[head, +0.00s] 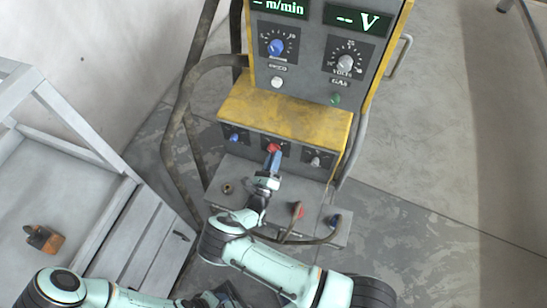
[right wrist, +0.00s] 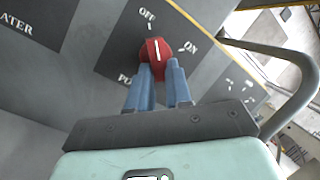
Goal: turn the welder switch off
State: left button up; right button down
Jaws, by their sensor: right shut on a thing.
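The welder (head: 290,105) is a grey and yellow panel machine in the head view. Its power switch is a red knob (head: 273,148) in the middle of the lower row. In the right wrist view the knob (right wrist: 155,50) sits between the OFF mark at upper left and the ON mark at right. Its white line points up, slightly left, toward OFF. My right gripper (head: 273,160) has its blue fingers (right wrist: 157,78) shut on the knob from both sides. The fingers hide part of the label below it. My left arm shows at the bottom left, its gripper not visible.
A blue knob (head: 234,137) and a grey knob (head: 316,160) flank the switch. Bent side rails frame the welder. A grey cart (head: 130,235) stands at left.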

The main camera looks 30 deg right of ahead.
jog(key=shift+f, duration=0.1)
dwell(0.4)
jog(key=c, duration=1.1)
grip_release()
jog(key=shift+o, duration=0.2)
jog(key=v, duration=1.3)
jog(key=shift+s, duration=0.3)
jog(key=shift+a, duration=0.1)
